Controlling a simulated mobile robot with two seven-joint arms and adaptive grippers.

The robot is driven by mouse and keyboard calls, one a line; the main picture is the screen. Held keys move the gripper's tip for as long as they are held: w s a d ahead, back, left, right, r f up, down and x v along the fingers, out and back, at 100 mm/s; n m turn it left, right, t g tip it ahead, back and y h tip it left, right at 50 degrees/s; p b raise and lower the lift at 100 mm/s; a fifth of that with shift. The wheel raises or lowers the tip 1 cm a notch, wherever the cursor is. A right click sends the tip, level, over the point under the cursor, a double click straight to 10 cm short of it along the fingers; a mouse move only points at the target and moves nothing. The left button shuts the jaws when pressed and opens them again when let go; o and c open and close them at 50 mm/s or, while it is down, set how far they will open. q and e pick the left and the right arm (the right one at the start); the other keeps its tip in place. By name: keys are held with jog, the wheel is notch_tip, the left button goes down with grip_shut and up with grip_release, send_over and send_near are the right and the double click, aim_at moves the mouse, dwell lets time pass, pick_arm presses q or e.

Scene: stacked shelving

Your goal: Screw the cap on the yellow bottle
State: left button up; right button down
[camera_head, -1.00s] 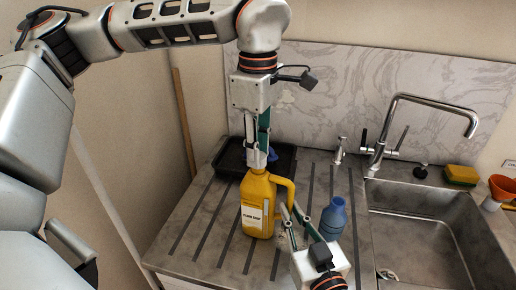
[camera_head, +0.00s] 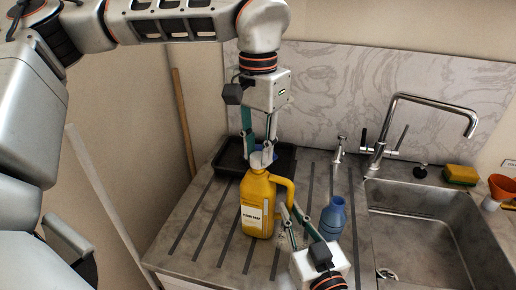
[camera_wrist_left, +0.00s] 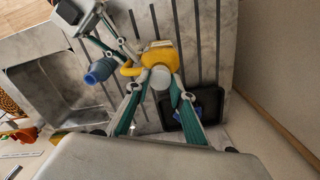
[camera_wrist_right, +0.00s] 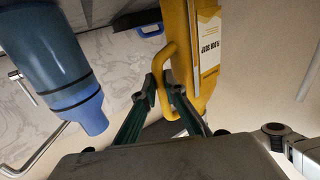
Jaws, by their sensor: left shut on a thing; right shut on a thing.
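The yellow bottle (camera_head: 256,205) stands upright on the ribbed counter, its white label facing the head camera. A pale grey cap (camera_wrist_left: 161,77) sits at the bottle's mouth, between the fingertips of my left gripper (camera_head: 260,162). My left gripper points straight down and is shut on the cap. Whether the cap's thread is engaged is hidden. My right gripper (camera_head: 290,213) is shut on the bottle's handle (camera_wrist_right: 168,70) from the right side.
A blue bottle (camera_head: 333,218) stands just right of my right gripper. A black tray (camera_head: 229,160) with a blue item (camera_wrist_left: 202,110) lies behind the yellow bottle. The sink (camera_head: 430,225), tap (camera_head: 380,150), sponge (camera_head: 461,174) and orange funnel (camera_head: 502,187) are to the right.

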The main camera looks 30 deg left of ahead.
pick_arm(q)
jog(key=shift+m, duration=0.8)
jog(key=o, duration=0.7)
jog(key=shift+c, duration=0.2)
jog(key=shift+r, duration=2.25)
jog(key=shift+c, duration=0.3)
